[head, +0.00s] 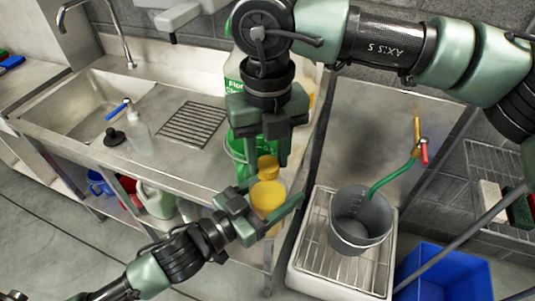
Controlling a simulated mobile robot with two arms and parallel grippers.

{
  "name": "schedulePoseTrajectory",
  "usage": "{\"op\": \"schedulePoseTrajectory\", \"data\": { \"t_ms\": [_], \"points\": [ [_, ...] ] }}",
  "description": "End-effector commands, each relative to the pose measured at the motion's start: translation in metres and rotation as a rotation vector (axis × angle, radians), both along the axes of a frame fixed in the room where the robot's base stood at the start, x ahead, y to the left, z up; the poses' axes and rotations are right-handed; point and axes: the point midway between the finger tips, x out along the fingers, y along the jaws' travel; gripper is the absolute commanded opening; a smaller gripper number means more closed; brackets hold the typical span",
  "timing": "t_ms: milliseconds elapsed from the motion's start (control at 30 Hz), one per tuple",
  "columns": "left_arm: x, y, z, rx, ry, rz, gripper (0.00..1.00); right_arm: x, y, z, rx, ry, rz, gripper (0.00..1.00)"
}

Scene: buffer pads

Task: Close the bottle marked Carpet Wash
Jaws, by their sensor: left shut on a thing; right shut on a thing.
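A yellow bottle (267,197) stands upright near the front edge of the steel counter, in the middle of the view. Its label is not readable from here. My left gripper (273,193) is shut on the bottle's body, one finger on each side. A yellow cap (267,163) is at the top of the bottle, in line with its neck. My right gripper (264,156) points down from above and is shut on the cap. I cannot tell whether the cap is fully seated.
A large green-and-white floor cleaner container (236,75) stands behind my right gripper. A sink (90,105), a spray bottle (138,128) and a drain grate (193,122) are left. A grey bucket (360,222) stands on a rack to the right, beside a blue bin (445,272).

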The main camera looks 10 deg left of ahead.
Motion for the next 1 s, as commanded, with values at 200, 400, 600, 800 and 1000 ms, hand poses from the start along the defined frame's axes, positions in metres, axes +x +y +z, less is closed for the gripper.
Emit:
{"op": "schedulePoseTrajectory", "data": {
  "t_ms": [200, 400, 600, 800, 1000],
  "points": [
    [-0.0012, -0.0016, 0.0024, -0.002, -0.007, -0.005, 0.00, 0.0019, 0.0003, 0.0010, 0.005, -0.005, -0.553, 0.01],
    [-0.0015, -0.0018, 0.0025, -0.001, -0.007, -0.005, 0.00, 0.0023, -0.0006, 0.0008, 0.006, -0.006, -1.066, 0.01],
    [-0.0017, -0.0020, 0.0025, -0.001, -0.008, -0.006, 0.00, 0.0024, -0.0015, 0.0007, 0.007, -0.006, -1.564, 0.01],
    [-0.0019, -0.0021, 0.0025, -0.001, -0.008, -0.006, 0.00, 0.0023, -0.0018, 0.0003, 0.007, -0.004, -1.877, 0.01],
    [-0.0020, -0.0021, 0.0026, -0.001, -0.008, -0.007, 0.00, 0.0026, -0.0021, 0.0004, 0.007, -0.006, -1.937, 0.01]
  ]
}}
